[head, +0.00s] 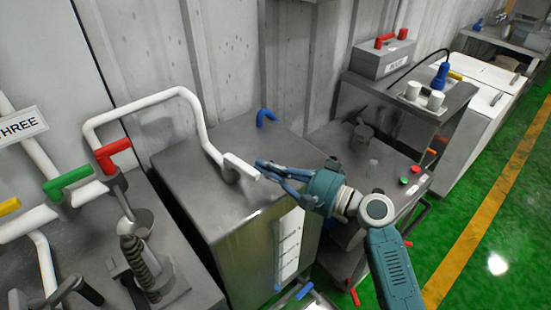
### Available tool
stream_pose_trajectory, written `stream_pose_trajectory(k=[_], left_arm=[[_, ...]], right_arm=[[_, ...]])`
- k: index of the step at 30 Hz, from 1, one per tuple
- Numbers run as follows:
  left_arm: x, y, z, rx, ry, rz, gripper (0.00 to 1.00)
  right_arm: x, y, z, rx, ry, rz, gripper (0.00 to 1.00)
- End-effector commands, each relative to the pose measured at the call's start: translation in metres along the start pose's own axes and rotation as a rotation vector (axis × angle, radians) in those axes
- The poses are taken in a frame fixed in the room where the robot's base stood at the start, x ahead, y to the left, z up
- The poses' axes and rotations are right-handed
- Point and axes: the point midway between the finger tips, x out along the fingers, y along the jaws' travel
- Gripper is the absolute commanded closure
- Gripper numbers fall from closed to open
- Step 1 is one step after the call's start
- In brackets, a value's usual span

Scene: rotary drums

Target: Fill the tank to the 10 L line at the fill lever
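A grey metal tank (193,190) stands in the middle, with a flat top and a white marked strip (289,244) on its front. The marks are too small to read, and no liquid level shows. A white pipe (195,115) bends over the tank, its end (241,167) above the top. A blue handle (266,117) stands at the tank's back edge. Which handle is the fill lever I cannot tell. My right gripper (260,169) points left over the tank's right side, its tips near the pipe end. Its finger gap is unclear, and nothing shows held. My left gripper is out of view.
Red (112,154), green (67,179) and yellow (9,206) handles sit on pipes at left. A steel bench (372,165) with red and green buttons stands right of the tank. A grey box (384,59) with red handles stands behind it. Green floor is open at right.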

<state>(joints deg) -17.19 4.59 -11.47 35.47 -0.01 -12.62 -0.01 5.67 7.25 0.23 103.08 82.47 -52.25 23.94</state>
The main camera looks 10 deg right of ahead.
Motion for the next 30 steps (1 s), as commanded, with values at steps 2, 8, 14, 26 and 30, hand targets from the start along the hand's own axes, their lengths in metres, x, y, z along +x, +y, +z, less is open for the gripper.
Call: stream_pose_trajectory(k=[2, 8, 14, 26, 30], left_arm=[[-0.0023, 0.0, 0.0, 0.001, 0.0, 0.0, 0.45], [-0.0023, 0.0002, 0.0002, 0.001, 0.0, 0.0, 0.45], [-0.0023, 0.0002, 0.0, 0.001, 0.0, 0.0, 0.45], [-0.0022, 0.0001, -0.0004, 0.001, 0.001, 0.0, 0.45], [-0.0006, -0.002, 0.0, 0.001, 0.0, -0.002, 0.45]], right_arm=[[-0.0006, -0.0005, 0.0031, -0.001, -0.004, 0.001, 1.0], [-0.001, 0.0005, 0.0097, -0.001, -0.006, 0.001, 1.0], [-0.001, 0.0005, 0.0115, -0.001, -0.007, 0.001, 1.0], [-0.0009, 0.0004, 0.011, -0.001, -0.006, 0.001, 1.0], [0.0023, 0.0008, 0.0093, -0.002, -0.006, 0.001, 1.0]])
